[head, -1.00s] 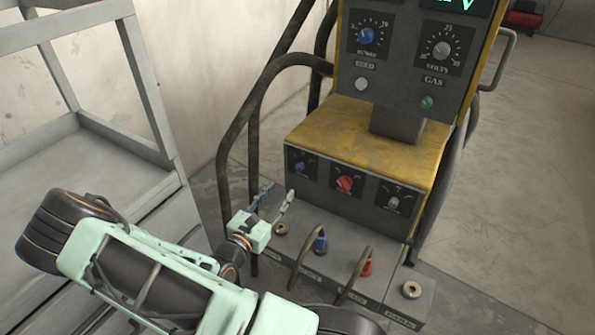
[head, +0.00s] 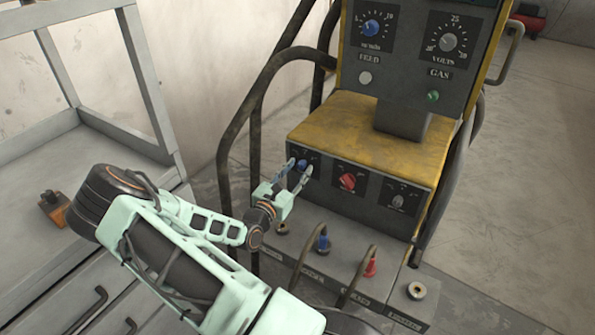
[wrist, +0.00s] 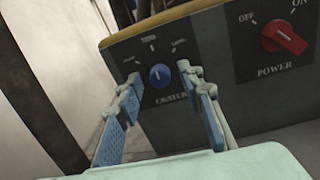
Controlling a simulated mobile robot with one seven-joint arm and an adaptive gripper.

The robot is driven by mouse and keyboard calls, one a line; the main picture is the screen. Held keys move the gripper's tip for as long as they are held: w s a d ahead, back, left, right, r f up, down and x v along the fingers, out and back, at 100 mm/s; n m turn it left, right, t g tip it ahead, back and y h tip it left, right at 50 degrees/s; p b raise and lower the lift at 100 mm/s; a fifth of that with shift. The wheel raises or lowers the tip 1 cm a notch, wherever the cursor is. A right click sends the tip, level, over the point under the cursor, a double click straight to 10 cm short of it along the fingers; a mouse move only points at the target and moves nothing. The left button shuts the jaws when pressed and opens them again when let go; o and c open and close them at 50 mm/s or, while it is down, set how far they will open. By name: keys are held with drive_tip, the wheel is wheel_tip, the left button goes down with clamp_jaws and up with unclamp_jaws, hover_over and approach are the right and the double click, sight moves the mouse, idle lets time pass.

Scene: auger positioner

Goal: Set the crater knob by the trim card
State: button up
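The crater knob (wrist: 159,76) is a small blue dial on a black plate lettered "CRATER" in the wrist view, with words and marks arced above it. Its pointer looks roughly upward, but the exact setting is too small to tell. It also shows in the head view (head: 302,165) at the left end of the lower panel. My gripper (wrist: 157,84) is open, its blue-padded fingers apart on either side of the knob in the wrist picture. The head view shows it (head: 299,167) in front of the knob; I cannot tell whether it touches. I cannot make out a trim card.
A red power knob (wrist: 284,36) sits right of the crater knob, and a grey knob (head: 397,200) is farther right. Blue and red cable plugs (head: 370,267) stand on the ledge below. A black tube rail (head: 262,100) runs close on the left.

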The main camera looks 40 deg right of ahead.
drive_tip(key=shift+c, duration=0.5)
clamp_jaws()
drive_tip(key=shift+r+n+p, duration=0.1)
drive_tip(key=shift+n+p, duration=0.2)
drive_tip(key=shift+p, duration=0.25)
drive_tip(key=shift+r+n+p, duration=0.15)
drive_tip(key=shift+n+p, duration=0.35)
drive_tip(key=shift+p, duration=0.35)
drive_tip(key=n+p, duration=0.2)
drive_tip(key=p, duration=0.1)
drive_tip(key=n+p, duration=0.2)
drive_tip(key=n, duration=0.1)
drive_tip(key=shift+n+p, duration=0.3)
drive_tip(key=shift+p, duration=0.05)
drive_tip(key=shift+f+n+p, duration=0.2)
drive_tip(key=shift+n+p, duration=0.4)
drive_tip(key=shift+n, duration=0.6)
